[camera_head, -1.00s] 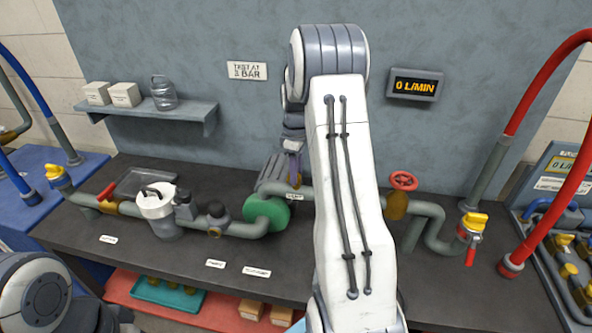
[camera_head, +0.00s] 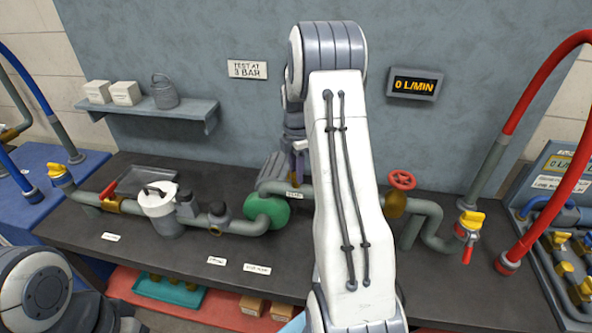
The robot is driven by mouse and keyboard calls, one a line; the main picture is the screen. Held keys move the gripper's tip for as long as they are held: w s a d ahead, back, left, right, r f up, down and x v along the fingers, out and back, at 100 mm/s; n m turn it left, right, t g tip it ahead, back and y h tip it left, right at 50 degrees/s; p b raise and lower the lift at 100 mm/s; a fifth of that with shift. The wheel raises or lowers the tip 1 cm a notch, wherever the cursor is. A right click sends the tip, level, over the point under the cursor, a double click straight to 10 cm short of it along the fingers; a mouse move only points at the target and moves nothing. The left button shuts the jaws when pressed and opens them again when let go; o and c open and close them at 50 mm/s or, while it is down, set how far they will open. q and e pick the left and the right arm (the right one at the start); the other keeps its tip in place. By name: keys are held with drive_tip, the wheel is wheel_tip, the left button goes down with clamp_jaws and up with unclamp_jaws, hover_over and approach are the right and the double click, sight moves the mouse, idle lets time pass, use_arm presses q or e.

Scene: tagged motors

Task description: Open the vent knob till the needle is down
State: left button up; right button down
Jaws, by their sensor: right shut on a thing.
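My right arm reaches in from the bottom middle and hides much of the bench centre. My right gripper (camera_head: 297,165) points down behind the green pump (camera_head: 267,210), partly covered by my own forearm. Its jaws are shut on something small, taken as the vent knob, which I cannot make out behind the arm. No gauge needle can be seen; the gauge face is hidden or out of view. My left gripper is out of view; only part of that arm shows at the bottom left.
Grey pipes run along the dark bench (camera_head: 180,258). A red handwheel (camera_head: 402,180) and a yellow valve (camera_head: 471,219) stand right of my arm. A strainer pot (camera_head: 158,205) stands left. A display (camera_head: 414,84) reads 0 L/MIN. A red hose (camera_head: 548,185) hangs at right.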

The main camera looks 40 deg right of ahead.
drive_tip(key=shift+n, duration=0.7)
drive_tip(key=c, duration=0.5)
unclamp_jaws()
wheel_tip(320, 180, up, 11)
drive_tip(key=shift+f+b, duration=0.2)
drive_tip(key=shift+b, duration=0.8)
